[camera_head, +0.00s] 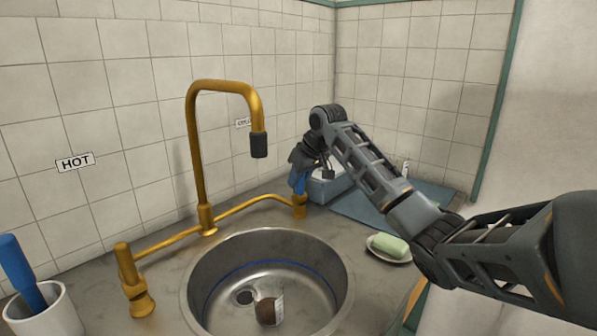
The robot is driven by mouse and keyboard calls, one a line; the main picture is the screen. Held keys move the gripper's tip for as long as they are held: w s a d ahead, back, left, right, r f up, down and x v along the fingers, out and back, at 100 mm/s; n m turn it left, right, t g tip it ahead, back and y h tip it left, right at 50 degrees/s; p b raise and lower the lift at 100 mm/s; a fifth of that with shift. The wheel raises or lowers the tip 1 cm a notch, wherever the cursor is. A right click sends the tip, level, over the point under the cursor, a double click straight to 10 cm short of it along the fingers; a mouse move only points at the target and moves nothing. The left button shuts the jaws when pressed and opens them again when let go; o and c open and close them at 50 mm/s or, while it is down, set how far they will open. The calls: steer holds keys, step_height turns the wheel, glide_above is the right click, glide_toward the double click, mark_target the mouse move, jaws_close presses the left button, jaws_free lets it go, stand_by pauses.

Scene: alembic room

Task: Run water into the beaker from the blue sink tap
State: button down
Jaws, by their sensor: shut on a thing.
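The blue sink tap handle (300,181) stands on the gold valve at the right end of the brass pipe. My gripper (302,165) is at the handle and shut on it, mostly covering its top. The gold spout (196,150) arches over the sink and ends in a dark nozzle (259,145). No water stream shows below it. What looks like the beaker (279,307), a small clear vessel with pale markings, is on the floor of the steel sink (340,285), beside or around something brown. I cannot tell whether it is upright.
A gold valve (135,280) stands at left under a HOT sign (75,161). A white cup (45,315) holds a blue-handled tool. A green soap on a dish (388,246) lies right of the sink, below my arm. A blue mat (360,208) and blue box lie behind. Tiled walls enclose the back.

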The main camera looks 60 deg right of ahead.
steer(key=shift+s+a+t, duration=0.15)
steer(key=shift+s+t, duration=0.15)
steer(key=shift+t, duration=0.2)
steer(key=c, duration=0.9)
jaws_free()
steer(key=shift+s+f, duration=0.1)
steer(key=shift+v, duration=3.9)
